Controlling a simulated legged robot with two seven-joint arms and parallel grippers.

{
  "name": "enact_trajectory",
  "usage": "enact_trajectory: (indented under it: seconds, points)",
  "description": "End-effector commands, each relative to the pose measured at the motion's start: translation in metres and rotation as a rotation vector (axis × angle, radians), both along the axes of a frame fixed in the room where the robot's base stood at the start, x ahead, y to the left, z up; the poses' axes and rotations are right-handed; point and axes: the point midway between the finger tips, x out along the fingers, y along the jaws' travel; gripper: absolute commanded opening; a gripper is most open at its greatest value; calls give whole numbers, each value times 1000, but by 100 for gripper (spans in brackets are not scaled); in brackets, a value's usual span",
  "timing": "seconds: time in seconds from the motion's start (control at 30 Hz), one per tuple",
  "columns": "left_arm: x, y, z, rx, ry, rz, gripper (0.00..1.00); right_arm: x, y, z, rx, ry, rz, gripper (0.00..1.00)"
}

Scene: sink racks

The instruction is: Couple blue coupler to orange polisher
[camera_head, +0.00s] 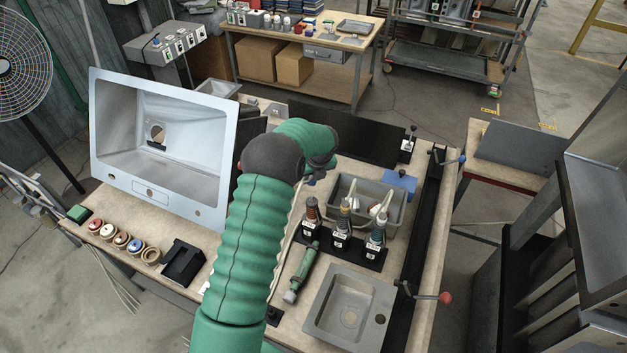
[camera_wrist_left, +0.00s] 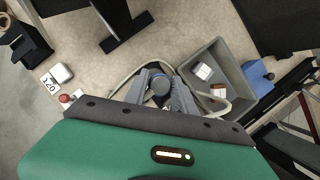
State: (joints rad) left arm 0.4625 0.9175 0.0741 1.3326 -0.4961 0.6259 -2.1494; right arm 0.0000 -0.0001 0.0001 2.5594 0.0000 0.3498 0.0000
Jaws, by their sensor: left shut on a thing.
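My left gripper (camera_head: 316,178) is small and partly hidden by its own green arm, near the grey bin's left side. In the left wrist view my left gripper (camera_wrist_left: 160,100) is shut on a round dark blue-grey piece (camera_wrist_left: 160,84), which looks like a coupler. The orange-brown one seems to be the orange polisher. Round holders stand at the front left; one has a blue centre (camera_head: 136,245) and the rightmost is empty (camera_head: 151,256).
A grey bin (camera_head: 400,190) stands behind the rack. A green tool (camera_head: 301,273) lies on the table left of the rack. A small sink (camera_head: 345,305) is at the front, and a large upright sink (camera_head: 215,190) is at left. A black block (camera_head: 183,262) stands near the holders.

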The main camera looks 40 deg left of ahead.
Motion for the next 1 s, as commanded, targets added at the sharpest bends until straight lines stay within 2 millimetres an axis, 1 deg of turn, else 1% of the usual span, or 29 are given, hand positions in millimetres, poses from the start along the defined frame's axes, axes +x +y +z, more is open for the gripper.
enact_trajectory:
  seconds: [0.03, 0.13, 0.33, 0.53, 0.6, 0.9, 1.0]
  points:
    - [2, 2, 2, 1, 0, -1, 0, 0, 0, 5, 0, 1, 0, 36]
    - [3, 2, -1, 2, 0, -3, 0, 0, 0, 3, 0, 1, 0, 36]
    - [3, 2, -1, 3, -1, -3, 0, -1, 0, 2, 0, 2, 0, 36]
    - [2, 3, -1, 2, 1, -8, 0, 0, 0, 10, 0, 1, 0, 36]
    - [2, 3, -12, 2, 1, -8, 0, 0, 0, 2, 0, 1, 0, 36]
    - [2, 2, -47, 2, 1, -7, 0, -1, 0, -17, 0, 1, 0, 36]
    - [3, 2, -55, 2, 0, -7, 0, -1, 0, -21, 0, 1, 0, 36]
